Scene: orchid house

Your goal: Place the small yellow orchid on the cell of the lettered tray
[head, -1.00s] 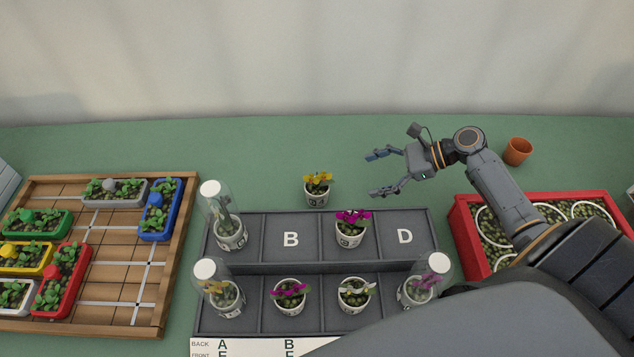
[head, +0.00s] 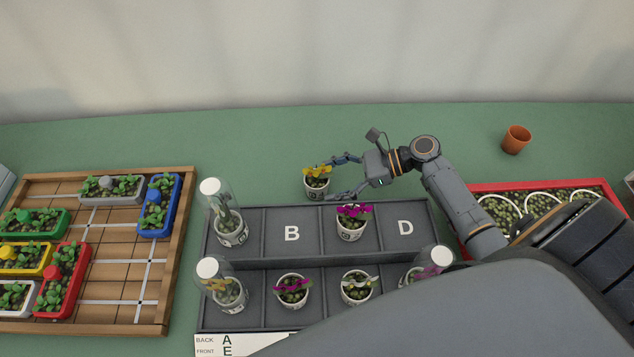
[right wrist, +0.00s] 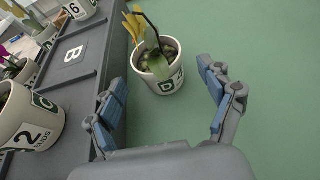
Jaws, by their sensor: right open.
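The small yellow orchid (head: 316,184) stands in a white pot on the green table, just behind the lettered tray (head: 262,236). In the right wrist view the orchid's pot (right wrist: 163,84) shows a letter D label. My right gripper (head: 332,176) is open, with its fingers reaching toward the pot from the right. In the right wrist view the pot is ahead of and between the two open fingertips (right wrist: 155,95); I see no finger closed on it. Cells B and D in the back row are empty and show their letters. My left gripper is not in view.
A magenta orchid (head: 352,222) stands between cells B and D. Clear covers (head: 219,212) stand over several tray plants. A wooden planter board (head: 180,262) lies left, a red-rimmed box (head: 507,186) right, and a terracotta pot (head: 516,139) at the back right.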

